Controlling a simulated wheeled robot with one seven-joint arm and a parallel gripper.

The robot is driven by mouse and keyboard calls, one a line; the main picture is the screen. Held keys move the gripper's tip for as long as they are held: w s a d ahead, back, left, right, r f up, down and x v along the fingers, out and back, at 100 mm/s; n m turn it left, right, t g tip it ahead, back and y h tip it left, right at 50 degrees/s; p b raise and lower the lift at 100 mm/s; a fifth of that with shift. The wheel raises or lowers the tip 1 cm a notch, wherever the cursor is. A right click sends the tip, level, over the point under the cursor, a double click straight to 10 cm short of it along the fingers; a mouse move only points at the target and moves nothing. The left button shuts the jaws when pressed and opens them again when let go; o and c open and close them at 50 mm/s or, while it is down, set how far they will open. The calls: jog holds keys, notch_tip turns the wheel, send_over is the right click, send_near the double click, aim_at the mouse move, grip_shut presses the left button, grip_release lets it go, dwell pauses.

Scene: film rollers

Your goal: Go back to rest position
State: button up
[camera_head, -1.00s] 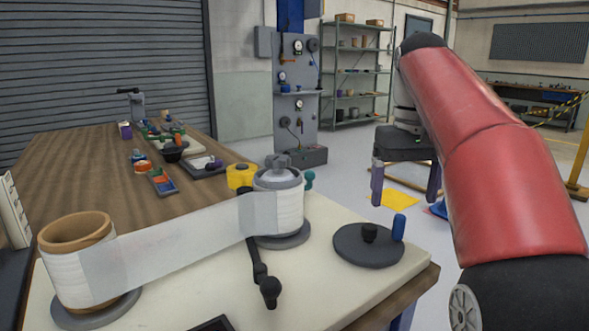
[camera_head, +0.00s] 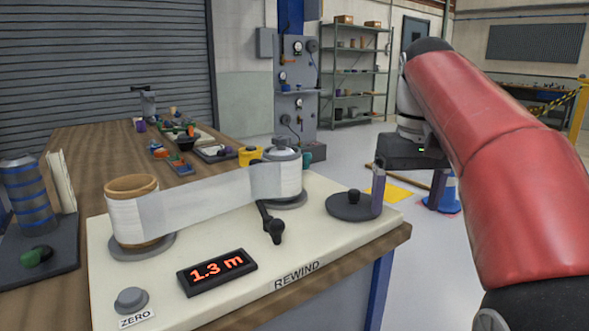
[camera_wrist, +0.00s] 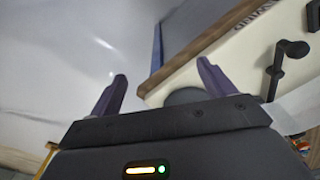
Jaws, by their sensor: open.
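My gripper (camera_head: 405,212) hangs open and empty beside the right end of the rewind bench (camera_head: 330,255); its purple fingers also show in the wrist view (camera_wrist: 160,72). One finger overlaps the edge of the dark round disc (camera_head: 350,206) in the head view; contact cannot be told. The left roller (camera_head: 126,222) has a brown core with pale film wrapped on it. A film band (camera_head: 195,205) runs to the right roller (camera_head: 291,178), which has a grey knob on top. A black crank (camera_head: 272,226) lies in front of it.
A display (camera_head: 217,271) reads 1.3 m, near a grey ZERO button (camera_head: 131,299). A blue-banded cylinder (camera_head: 27,195) stands at far left. Parts trays (camera_head: 180,165) lie on the table behind. A blue cone (camera_head: 449,192) stands on the floor at right, where there is open floor.

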jog(key=s+a+f+t, duration=0.1)
jog(key=s+f+t, duration=0.1)
jog(key=s+f, duration=0.7)
jog(key=s+a+f+m+t, duration=0.1)
jog(key=s+a+f+t, duration=0.1)
jog(key=s+f, duration=0.7)
notch_tip(320, 180, down, 3)
jog(key=shift+f+t, duration=0.2)
jog(key=shift+t, duration=0.4)
